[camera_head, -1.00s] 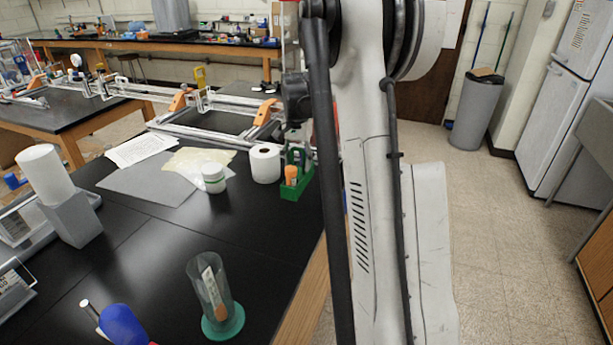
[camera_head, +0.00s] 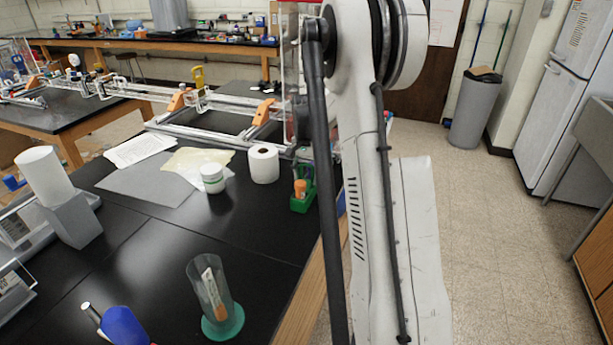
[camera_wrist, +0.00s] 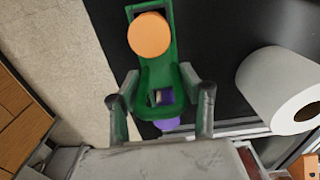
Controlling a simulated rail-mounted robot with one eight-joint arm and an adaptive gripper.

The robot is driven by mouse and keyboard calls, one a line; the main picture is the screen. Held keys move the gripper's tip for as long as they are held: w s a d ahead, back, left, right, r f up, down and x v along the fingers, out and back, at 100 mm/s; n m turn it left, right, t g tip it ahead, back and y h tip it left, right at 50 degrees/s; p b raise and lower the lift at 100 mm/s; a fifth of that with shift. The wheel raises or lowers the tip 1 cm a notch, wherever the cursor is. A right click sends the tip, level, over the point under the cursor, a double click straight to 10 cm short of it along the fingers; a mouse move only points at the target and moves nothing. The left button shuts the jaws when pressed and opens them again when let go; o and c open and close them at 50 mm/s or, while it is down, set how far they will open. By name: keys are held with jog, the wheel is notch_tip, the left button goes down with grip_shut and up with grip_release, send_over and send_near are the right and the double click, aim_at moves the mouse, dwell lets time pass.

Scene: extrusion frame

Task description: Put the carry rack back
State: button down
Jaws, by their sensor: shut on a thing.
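The carry rack is the green holder (camera_head: 302,203) near the right edge of the black bench in the head view. It also fills the middle of the wrist view (camera_wrist: 157,74). An orange round-topped item (camera_wrist: 149,35) sits in one end of it, and a purple item (camera_wrist: 168,124) shows at the other end. My gripper (camera_wrist: 160,95) is shut on the rack, with one finger on each side of its narrow part. In the head view my arm hides part of the rack. I cannot tell whether its base touches the bench.
A clear cylinder on a green base (camera_head: 222,322) stands nearer, by the bench's wooden edge. The bench middle is mostly clear. Open floor lies to the right.

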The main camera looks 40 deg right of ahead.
jog(key=c, duration=1)
grip_release()
jog(key=shift+f, duration=0.1)
jog(key=shift+c, duration=0.2)
